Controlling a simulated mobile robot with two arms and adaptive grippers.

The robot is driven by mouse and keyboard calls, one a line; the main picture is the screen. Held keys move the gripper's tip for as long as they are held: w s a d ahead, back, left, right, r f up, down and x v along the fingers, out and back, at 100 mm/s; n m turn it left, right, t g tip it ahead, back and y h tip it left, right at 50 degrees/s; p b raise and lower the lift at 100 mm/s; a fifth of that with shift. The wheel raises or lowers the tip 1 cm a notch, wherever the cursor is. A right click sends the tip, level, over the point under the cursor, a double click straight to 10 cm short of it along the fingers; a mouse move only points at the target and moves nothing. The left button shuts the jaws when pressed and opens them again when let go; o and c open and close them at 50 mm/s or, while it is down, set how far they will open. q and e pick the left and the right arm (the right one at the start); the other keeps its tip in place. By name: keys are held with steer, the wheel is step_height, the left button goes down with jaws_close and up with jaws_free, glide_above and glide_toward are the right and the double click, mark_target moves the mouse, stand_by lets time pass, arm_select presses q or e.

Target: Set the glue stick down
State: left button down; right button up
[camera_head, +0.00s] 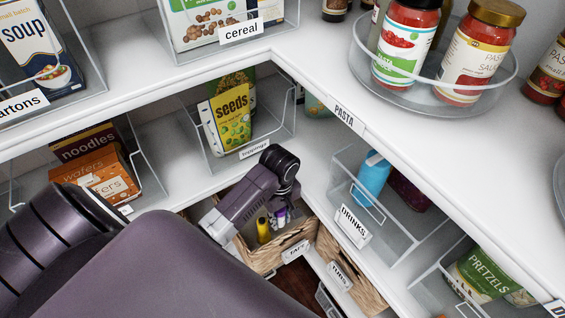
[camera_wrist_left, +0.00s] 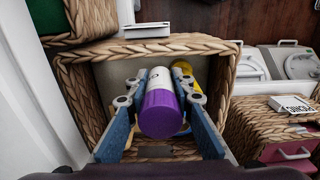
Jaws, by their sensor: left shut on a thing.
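The glue stick is a white cylinder with a purple end. In the left wrist view the glue stick (camera_wrist_left: 159,112) is between the two fingers of my left gripper (camera_wrist_left: 160,125), which is shut on it. It is over the opening of a wicker basket (camera_wrist_left: 235,85) with a pale lining; I cannot tell whether it touches the bottom. In the head view my left gripper (camera_head: 278,212) reaches down at the basket labelled TAPE (camera_head: 262,260), and a bit of the glue stick (camera_head: 281,217) shows. A yellow object (camera_head: 263,230) stands beside it in the basket. My right gripper is not in view.
A second wicker basket (camera_head: 350,283) adjoins on the right. Above are the upper shelf edge, a clear DRINKS bin (camera_head: 372,237) with a blue bottle (camera_head: 372,178), and a toppings bin (camera_head: 208,125) with a seeds bag (camera_head: 230,118). Basket walls stand close around the gripper.

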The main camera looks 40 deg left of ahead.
mark_target(283, 230)
arm_select(q)
steer(key=w+f, duration=0.1)
steer(key=f, duration=0.3)
steer(key=w+a+f, duration=0.1)
steer(key=f, duration=0.3)
steer(key=w+f+b, duration=0.1)
steer(key=f, duration=0.3)
steer(key=shift+w+a, duration=0.2)
steer(key=shift+a, duration=0.05)
steer(key=shift+f, duration=0.15)
steer(key=c, duration=1.7)
jaws_free()
step_height(283, 230, up, 12)
steer(key=shift+r+p, duration=0.15)
steer(key=shift+p, duration=0.4)
